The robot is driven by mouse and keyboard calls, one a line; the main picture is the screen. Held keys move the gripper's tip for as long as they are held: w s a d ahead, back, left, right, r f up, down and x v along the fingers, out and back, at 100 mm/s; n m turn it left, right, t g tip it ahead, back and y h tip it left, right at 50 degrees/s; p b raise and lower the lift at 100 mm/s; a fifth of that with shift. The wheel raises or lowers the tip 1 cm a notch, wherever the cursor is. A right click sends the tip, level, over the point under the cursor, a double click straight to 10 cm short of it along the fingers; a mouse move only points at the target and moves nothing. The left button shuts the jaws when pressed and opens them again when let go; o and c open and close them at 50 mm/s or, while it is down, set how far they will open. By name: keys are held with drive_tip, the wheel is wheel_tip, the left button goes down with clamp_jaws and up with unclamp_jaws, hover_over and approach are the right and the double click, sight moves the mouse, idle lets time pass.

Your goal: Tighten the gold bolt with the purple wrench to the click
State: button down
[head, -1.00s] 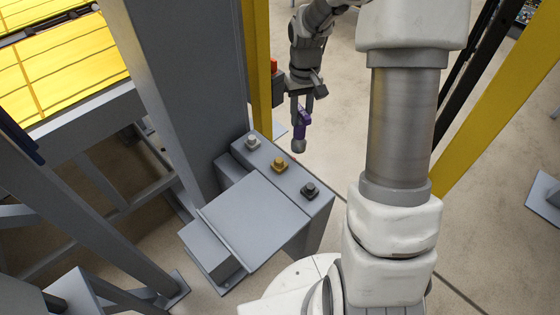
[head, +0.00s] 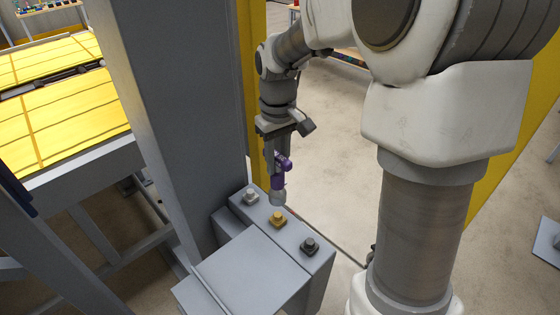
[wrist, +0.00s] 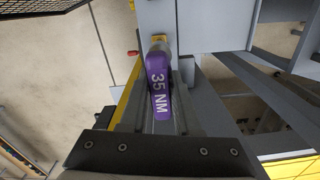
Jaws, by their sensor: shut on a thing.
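My gripper (head: 277,158) is shut on the purple wrench (head: 278,182), which hangs below the fingers with its grey socket end (head: 277,199) down. The gold bolt (head: 278,218) stands on the grey bracket, just below the socket in the head view. I cannot tell whether socket and bolt touch. In the wrist view the purple wrench (wrist: 159,85) shows the marking "35 NM", and a gold patch, probably the bolt (wrist: 159,39), shows at its far end. The silver bolt (head: 251,196) is left of the gold one and the black bolt (head: 310,245) is right of it.
The bolts sit on a grey bracket (head: 296,232) beside a tall grey column (head: 165,110). A yellow post (head: 252,90) stands behind the column. Yellow panels (head: 65,110) lie at the left.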

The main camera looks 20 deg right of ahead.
sight(278, 183)
drive_tip(key=shift+f+b, duration=1.6)
drive_tip(key=shift+f, duration=0.75)
drive_tip(key=shift+f, duration=1.25)
drive_tip(key=shift+m, duration=1)
